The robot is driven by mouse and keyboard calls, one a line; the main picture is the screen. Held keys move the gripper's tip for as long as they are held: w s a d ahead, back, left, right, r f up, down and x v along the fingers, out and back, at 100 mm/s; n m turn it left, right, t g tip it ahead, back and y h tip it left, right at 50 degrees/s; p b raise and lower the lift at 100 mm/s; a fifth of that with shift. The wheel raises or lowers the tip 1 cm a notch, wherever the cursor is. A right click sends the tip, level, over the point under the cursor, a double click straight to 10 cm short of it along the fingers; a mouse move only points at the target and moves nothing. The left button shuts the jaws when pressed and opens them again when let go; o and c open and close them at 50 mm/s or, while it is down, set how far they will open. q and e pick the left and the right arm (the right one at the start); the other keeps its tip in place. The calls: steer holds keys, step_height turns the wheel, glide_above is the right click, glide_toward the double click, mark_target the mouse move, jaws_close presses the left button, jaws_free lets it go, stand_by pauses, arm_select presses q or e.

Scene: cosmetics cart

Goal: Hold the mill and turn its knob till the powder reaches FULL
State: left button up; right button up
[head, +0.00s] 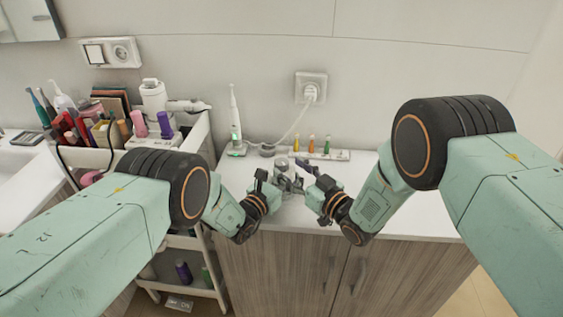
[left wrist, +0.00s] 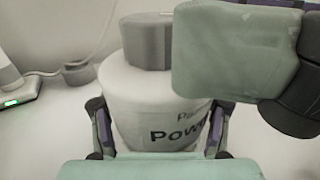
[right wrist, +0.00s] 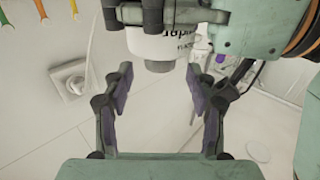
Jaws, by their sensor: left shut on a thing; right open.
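The mill is a white tapered jar lettered "Powder" (left wrist: 150,105) with a grey round knob (left wrist: 147,43) on top. In the head view it is small and partly hidden between my grippers, on or just over the white counter. My left gripper (left wrist: 158,135) is shut on the jar's body, one finger on each side. My right gripper (right wrist: 163,95) is open and empty. In the right wrist view, the mill's knob (right wrist: 159,66) points down the picture, close ahead of the gap between the right fingers and not clasped. The powder level and any FULL mark cannot be made out.
A toothbrush on a lit stand (head: 236,125) is behind left. A low tray with coloured small tubes (head: 322,154) lies behind the mill. A plug with a cord (head: 311,92) is on the wall. A crowded cart (head: 200,135) stands left. The counter's right part (head: 425,215) is clear.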

mark_target(281, 161)
steer(key=shift+x, duration=2.1)
steer(key=shift+c, duration=0.2)
steer(key=c, duration=1.1)
steer(key=shift+c, duration=0.2)
steer(key=shift+r+n+g+y, duration=0.1)
steer(key=shift+n+g+y, duration=0.2)
steer(key=shift+g+y, duration=0.2)
steer(key=shift+a+n+g+y, duration=0.1)
steer(key=shift+n+g+y, duration=1.6)
steer(key=shift+g, duration=0.6)
steer(key=shift+w+n+g+y, duration=0.1)
steer(key=shift+n+g+y, duration=0.2)
steer(key=shift+n+g, duration=0.7)
steer(key=shift+g, duration=0.3)
